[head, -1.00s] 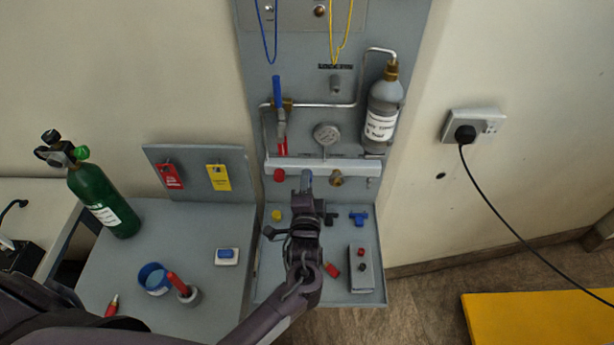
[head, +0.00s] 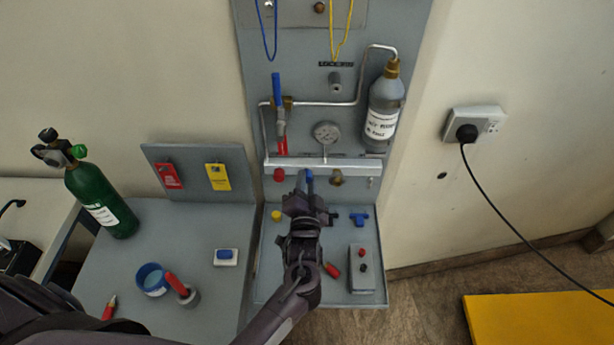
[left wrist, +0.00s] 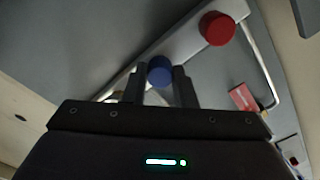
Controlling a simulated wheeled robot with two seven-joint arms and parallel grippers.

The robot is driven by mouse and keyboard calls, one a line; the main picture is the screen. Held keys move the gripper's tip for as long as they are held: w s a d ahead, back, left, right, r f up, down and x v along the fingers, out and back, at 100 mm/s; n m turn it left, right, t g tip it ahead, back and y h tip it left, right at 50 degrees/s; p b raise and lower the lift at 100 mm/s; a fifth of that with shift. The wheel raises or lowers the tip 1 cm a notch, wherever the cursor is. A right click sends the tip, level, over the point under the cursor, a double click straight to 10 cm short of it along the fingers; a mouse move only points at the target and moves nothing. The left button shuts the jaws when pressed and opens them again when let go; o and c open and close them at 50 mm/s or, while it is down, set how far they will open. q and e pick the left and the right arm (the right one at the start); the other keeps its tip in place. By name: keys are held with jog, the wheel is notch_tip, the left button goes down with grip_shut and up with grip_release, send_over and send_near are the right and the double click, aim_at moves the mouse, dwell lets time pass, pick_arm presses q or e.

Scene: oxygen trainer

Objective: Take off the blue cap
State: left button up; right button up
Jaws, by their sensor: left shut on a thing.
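The blue cap (head: 306,174) sits on the front of the silver manifold bar (head: 325,166), between a red cap (head: 279,175) and a brass fitting (head: 337,177). My left gripper (head: 304,186) reaches up to it from below and hides part of it. In the left wrist view the blue cap (left wrist: 160,70) is between the two fingertips (left wrist: 160,80), and the red cap (left wrist: 217,28) is to its upper right. My left gripper is shut on the blue cap. My right gripper is not in view.
A green cylinder (head: 100,200) stands at the left. A gas bottle (head: 384,110) hangs at the right of the panel.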

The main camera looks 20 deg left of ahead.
pick_arm(q)
jog(key=shift+f+n, duration=0.1)
jog(key=shift+n, duration=0.2)
jog(key=shift+n, duration=0.5)
jog(key=o, duration=0.9)
jog(key=shift+o, duration=0.2)
jog(key=shift+p+v, duration=0.65)
jog(key=shift+v, duration=0.5)
jog(key=shift+s+r, duration=0.1)
jog(key=shift+r, duration=0.1)
jog(key=shift+r+m+p, duration=0.1)
jog(key=shift+m+p, duration=1.15)
jog(key=shift+m, duration=0.25)
jog(key=shift+f+m, duration=0.25)
jog(key=shift+m, duration=0.05)
